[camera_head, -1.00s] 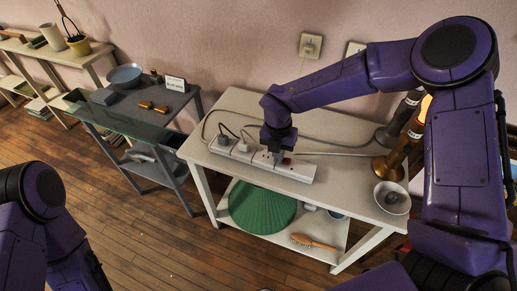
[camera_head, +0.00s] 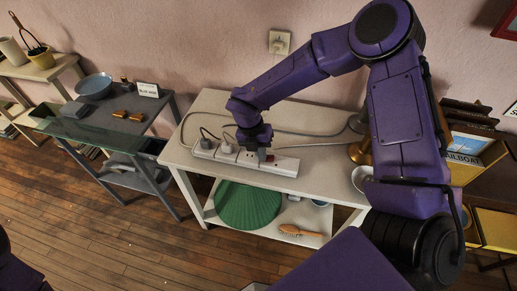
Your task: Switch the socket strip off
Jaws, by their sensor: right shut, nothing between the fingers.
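The white socket strip (camera_head: 283,167) lies along the front of the pale table, with two plugs, a dark one (camera_head: 207,140) and a grey one (camera_head: 227,145), in its left part. A small dark reddish patch, perhaps its switch (camera_head: 284,153), shows on top toward the right end. My right gripper (camera_head: 262,157) is shut and empty, pointing down at the strip just left of that patch. I cannot tell whether the fingertips touch the strip. The switch position is too small to read. My left gripper is out of view.
The pale table (camera_head: 216,107) has a brass lamp base (camera_head: 360,153) and a bowl (camera_head: 361,178) at its right, partly behind my arm. A green round item (camera_head: 247,206) and a brush (camera_head: 299,231) lie on its lower shelf. A wall socket (camera_head: 279,42) is behind.

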